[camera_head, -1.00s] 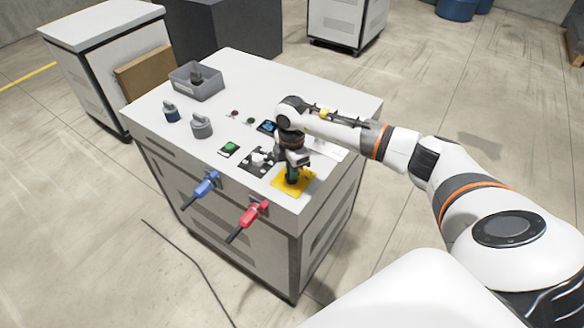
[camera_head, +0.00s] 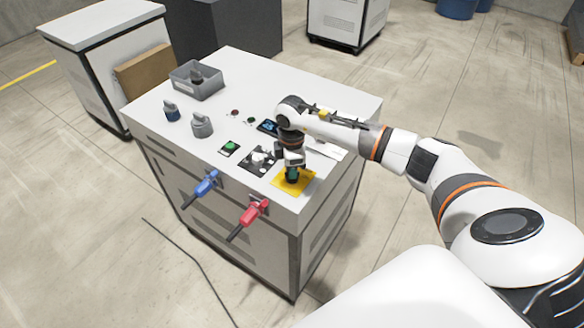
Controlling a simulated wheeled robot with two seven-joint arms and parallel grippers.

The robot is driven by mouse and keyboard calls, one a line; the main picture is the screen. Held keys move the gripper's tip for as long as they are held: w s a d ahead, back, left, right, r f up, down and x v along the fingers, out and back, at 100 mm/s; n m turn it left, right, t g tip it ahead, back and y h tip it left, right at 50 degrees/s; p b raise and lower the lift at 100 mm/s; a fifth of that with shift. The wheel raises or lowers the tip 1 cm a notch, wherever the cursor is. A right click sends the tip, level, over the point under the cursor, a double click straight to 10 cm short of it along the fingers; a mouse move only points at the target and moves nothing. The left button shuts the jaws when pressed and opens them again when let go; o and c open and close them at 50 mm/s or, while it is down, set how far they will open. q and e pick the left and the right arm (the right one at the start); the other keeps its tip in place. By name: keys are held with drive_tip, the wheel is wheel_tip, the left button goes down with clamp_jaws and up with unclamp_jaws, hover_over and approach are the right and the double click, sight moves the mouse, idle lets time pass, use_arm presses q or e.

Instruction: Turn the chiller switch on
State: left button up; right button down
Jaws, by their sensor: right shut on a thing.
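A square yellow plate (camera_head: 306,184) lies at the front right corner of the light grey cabinet top. My right gripper (camera_head: 292,178) points down over this plate and is shut on a small dark switch knob standing on it. The jaws hide most of the knob, so its setting and any label cannot be read. A black panel with a light knob (camera_head: 259,158) sits just left of the gripper, and a green button (camera_head: 230,148) lies further left. My left gripper is not in view.
Blue (camera_head: 203,186) and red (camera_head: 249,218) handles stick out from the cabinet's front. Two grey-topped knobs (camera_head: 202,126) and a grey bin (camera_head: 196,82) stand at the left on the cabinet top (camera_head: 245,78). A black cable (camera_head: 190,255) lies on the floor.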

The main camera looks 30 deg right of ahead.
drive_tip(key=c, duration=1.4)
unclamp_jaws()
drive_tip(key=shift+c, duration=0.2)
drive_tip(key=shift+r, duration=0.15)
wheel_tip(320, 180, up, 12)
drive_tip(key=b, duration=0.3)
drive_tip(key=shift+b, duration=0.4)
